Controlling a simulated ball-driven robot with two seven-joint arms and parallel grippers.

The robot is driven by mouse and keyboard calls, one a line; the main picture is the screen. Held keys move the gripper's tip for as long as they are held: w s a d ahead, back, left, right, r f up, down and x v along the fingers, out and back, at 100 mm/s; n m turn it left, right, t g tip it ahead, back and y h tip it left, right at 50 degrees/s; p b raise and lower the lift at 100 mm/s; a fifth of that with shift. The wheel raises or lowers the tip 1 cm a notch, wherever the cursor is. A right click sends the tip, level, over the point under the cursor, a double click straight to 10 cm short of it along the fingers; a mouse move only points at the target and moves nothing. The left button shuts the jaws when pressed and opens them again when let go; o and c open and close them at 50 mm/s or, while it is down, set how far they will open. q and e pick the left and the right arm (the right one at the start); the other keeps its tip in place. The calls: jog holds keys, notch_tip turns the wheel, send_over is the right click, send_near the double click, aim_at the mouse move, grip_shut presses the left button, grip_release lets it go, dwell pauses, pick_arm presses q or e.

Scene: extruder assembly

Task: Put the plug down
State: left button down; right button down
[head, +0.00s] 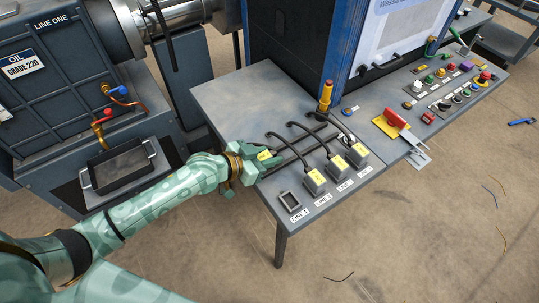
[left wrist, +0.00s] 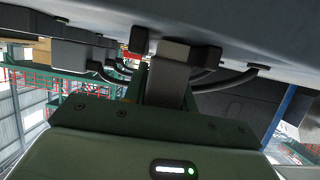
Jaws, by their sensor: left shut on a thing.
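My left gripper (head: 262,160) is at the left edge of the grey table (head: 228,97), shut on a grey plug (head: 265,155) with a yellow label. In the left wrist view the plug (left wrist: 173,52) sits between the fingers, close to the tabletop (left wrist: 265,40); I cannot tell whether it touches. The LINE 1 socket (head: 289,201) at the front left corner is empty. Three similar yellow-labelled plugs stand at LINE 2 (head: 315,182), LINE 3 (head: 338,167) and LINE 4 (head: 358,154), with black cables behind them. My right gripper is not in view.
An orange-yellow handle (head: 326,95) stands behind the cables. A black tray (head: 118,165) is on the machine at left. The tabletop's back left is clear.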

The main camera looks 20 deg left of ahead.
pick_arm(q)
jog(key=shift+f, duration=0.2)
jog(key=c, duration=1.1)
grip_release()
